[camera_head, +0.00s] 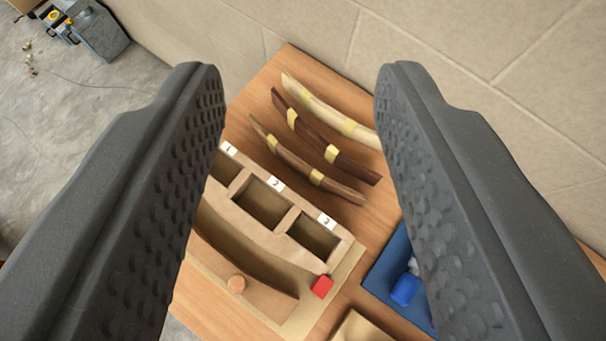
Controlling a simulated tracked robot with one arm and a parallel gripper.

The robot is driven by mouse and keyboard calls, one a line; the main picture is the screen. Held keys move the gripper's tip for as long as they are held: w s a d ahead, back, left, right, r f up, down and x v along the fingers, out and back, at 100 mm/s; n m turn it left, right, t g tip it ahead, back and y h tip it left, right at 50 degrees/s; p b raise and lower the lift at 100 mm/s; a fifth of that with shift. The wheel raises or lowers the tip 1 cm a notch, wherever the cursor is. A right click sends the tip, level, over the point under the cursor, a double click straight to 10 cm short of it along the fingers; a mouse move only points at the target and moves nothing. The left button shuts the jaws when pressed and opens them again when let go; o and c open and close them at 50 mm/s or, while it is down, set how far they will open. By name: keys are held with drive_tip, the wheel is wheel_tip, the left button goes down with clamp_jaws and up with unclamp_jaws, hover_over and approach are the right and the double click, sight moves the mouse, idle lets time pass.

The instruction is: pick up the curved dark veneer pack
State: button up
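The curved dark veneer pack (311,137) lies on the wooden table, with two yellow tape bands around it. It is the middle one of three curved packs. A pale pack (318,106) lies behind it, and a mid-brown pack (292,160) lies in front of it. Both also carry yellow bands. My gripper (298,75) is open and empty, its two dark dimpled fingers wide apart. In the picture the dark pack shows between the fingers. How far the fingers are above it I cannot tell. The right finger hides the right end of the pale pack.
A curved wooden form (272,232) with pockets numbered 1, 2 and 3 stands in front of the packs. A red block (321,287) is at its lower right. A blue tray (385,272) holds blue items. A block wall (330,30) rises close behind the table.

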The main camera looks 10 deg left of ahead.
drive_tip(key=w+f+n+g+y+b, duration=0.25)
drive_tip(key=w+f, duration=0.45)
drive_tip(key=f, duration=0.5)
drive_tip(key=n+g+y+b, duration=0.5)
drive_tip(key=n+y+b, duration=0.1)
drive_tip(key=n, duration=0.2)
approach(325, 143)
drive_tip(key=shift+t, duration=0.25)
drive_tip(key=x, duration=0.4)
drive_tip(key=shift+s+a+f, duration=0.2)
drive_tip(key=shift+a+f, duration=0.15)
drive_tip(key=shift+f, duration=0.05)
drive_tip(key=shift+b+x, duration=0.35)
drive_tip(key=shift+x, duration=2.4)
drive_tip(key=shift+w+r, duration=0.1)
drive_tip(key=shift+r, duration=0.05)
clamp_jaws()
